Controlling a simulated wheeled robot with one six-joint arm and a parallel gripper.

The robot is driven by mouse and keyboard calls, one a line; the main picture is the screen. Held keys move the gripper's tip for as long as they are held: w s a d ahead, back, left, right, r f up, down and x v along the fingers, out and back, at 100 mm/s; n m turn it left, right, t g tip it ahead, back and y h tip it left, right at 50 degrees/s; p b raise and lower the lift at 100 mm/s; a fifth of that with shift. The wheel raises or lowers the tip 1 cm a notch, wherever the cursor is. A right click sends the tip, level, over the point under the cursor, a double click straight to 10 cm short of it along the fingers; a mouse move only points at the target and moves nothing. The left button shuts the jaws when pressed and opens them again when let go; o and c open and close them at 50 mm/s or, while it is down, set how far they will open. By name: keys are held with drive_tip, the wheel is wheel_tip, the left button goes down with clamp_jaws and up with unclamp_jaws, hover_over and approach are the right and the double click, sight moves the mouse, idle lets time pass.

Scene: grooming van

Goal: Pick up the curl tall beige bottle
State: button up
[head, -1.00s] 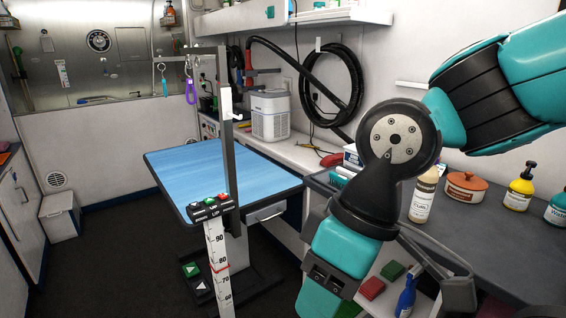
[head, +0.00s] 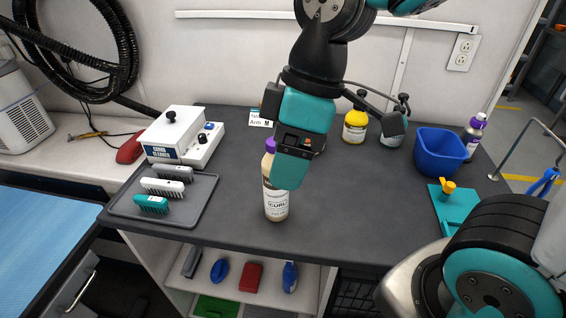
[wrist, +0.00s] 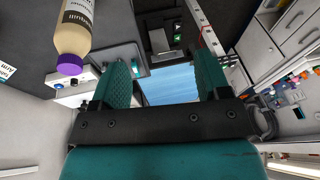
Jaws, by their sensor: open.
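The tall beige bottle (head: 277,206) has a purple cap and a label reading CURL. It stands upright on the dark grey counter (head: 345,220); my gripper (head: 285,180) partly covers it in the head view. In the wrist view the bottle (wrist: 75,30) shows at the upper left, upside down in the picture, outside the fingers and left of them. My gripper's two teal fingers (wrist: 161,78) are apart, with nothing between them but the distant blue table. My gripper does not hold the bottle.
Left of the bottle is a grey tray (head: 190,211) with brushes, behind it a white box device (head: 178,138). To the right are a yellow bottle (head: 355,126), a blue tub (head: 440,152) and a teal item (head: 455,205). The counter right of the bottle is clear.

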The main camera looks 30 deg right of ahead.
drive_tip(key=w+d+r+n+h+p, duration=0.1)
drive_tip(key=w+d+r+n+p, duration=0.1)
drive_tip(key=w+r+n+p, duration=0.3)
drive_tip(key=n+p, duration=0.4)
drive_tip(key=n, duration=0.3)
approach(274, 144)
drive_tip(key=shift+g+h, duration=0.3)
drive_tip(key=shift+h, duration=0.1)
drive_tip(key=f+p, duration=0.2)
drive_tip(key=f, duration=0.1)
drive_tip(key=a+f, duration=0.1)
drive_tip(key=f, duration=0.1)
drive_tip(key=shift+w+f+p, duration=0.15)
drive_tip(key=shift+w+p, duration=0.1)
drive_tip(key=shift+p, duration=0.15)
drive_tip(key=shift+a+f+p, duration=0.15)
drive_tip(key=shift+f+p, duration=0.5)
drive_tip(key=shift+f, duration=0.7)
drive_tip(key=shift+a+f+p, duration=0.2)
drive_tip(key=shift+f+p, duration=0.45)
drive_tip(key=shift+f, duration=0.7)
drive_tip(key=shift+w, duration=0.1)
clamp_jaws()
drive_tip(key=shift+r, duration=0.1)
